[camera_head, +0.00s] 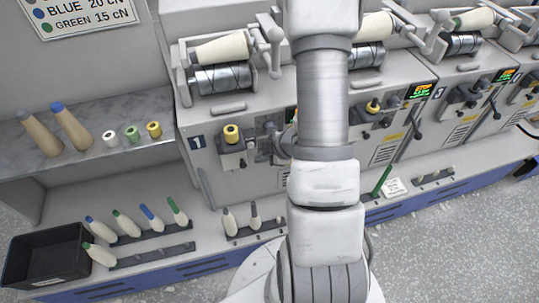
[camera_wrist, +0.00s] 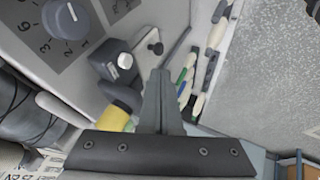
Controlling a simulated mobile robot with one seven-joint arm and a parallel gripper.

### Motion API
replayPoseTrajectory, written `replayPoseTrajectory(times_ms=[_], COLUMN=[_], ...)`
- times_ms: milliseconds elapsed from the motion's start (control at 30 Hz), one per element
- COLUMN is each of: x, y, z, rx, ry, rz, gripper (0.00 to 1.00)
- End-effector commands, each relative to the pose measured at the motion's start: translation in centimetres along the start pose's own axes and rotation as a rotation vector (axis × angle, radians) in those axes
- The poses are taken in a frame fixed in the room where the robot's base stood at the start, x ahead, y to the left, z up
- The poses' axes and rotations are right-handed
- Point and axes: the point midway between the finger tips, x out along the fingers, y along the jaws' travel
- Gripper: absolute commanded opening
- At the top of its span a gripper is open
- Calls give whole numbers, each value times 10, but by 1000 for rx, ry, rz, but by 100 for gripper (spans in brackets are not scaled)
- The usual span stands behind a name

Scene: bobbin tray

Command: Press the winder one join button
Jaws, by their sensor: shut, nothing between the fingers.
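Winder one (camera_head: 205,170) is the grey machine unit with the "1" label at the left of the row. A yellow bobbin (camera_head: 232,134) sits at the left of its front. Left of the fingertips are a dark block with a pale round face (camera_wrist: 124,61) and a yellow piece (camera_wrist: 112,117). A numbered dial (camera_wrist: 66,18) is at upper left.
A shelf (camera_head: 90,150) at left holds cones and small bobbins. Below are a black bin (camera_head: 45,258) and racks of small tubes (camera_head: 150,254). More winder units (camera_head: 410,140) stand to the right. The speckled floor (camera_head: 470,245) is open at lower right.

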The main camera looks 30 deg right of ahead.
Motion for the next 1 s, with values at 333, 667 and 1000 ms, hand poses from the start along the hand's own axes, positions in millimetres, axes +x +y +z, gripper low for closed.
replayPoseTrajectory(times_ms=[333,667,1000], x=[27,30,36], y=[32,36,51], z=[0,0,-1], rx=[-2,-1,0], ry=[-1,-1,0], rz=[1,0,2], gripper=[0,0,0])
